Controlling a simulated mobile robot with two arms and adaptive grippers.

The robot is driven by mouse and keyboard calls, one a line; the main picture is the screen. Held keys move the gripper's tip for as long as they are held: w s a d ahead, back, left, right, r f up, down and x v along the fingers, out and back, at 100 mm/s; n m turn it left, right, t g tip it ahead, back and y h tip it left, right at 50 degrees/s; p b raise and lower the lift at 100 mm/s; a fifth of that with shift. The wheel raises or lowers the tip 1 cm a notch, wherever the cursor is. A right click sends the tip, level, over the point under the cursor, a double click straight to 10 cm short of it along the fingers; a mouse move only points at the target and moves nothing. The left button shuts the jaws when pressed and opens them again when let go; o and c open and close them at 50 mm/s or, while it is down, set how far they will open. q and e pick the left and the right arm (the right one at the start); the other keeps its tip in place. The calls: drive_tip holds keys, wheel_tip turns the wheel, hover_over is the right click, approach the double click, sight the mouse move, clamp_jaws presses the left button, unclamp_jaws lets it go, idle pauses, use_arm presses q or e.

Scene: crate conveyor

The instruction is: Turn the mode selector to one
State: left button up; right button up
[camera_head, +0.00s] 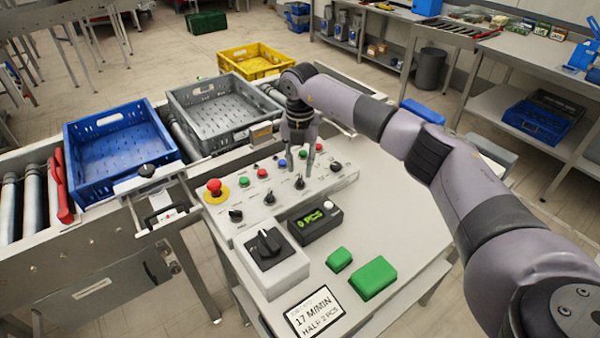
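The sloped control panel (325,180) carries several black selector knobs and coloured buttons. Small black knobs sit at the panel's lower left (236,215), left of middle (269,198), middle (299,183) and right (336,167). A large black rotary switch (266,243) stands on a grey box in front. Labels are too small to read, so I cannot tell which is the mode selector. My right gripper (301,168) points down over the panel, fingers apart, with its tips close to the middle knob. Contact cannot be told. My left gripper is out of view.
A red emergency button (215,187) stands at the panel's left. A counter display (315,219), green blocks (372,278) and a sign (315,312) are on the table in front. Blue (119,148) and grey (222,108) crates stand on the conveyor behind.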

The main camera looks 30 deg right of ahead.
sight(300, 178)
wheel_tip(300, 178, up, 8)
idle(0.6)
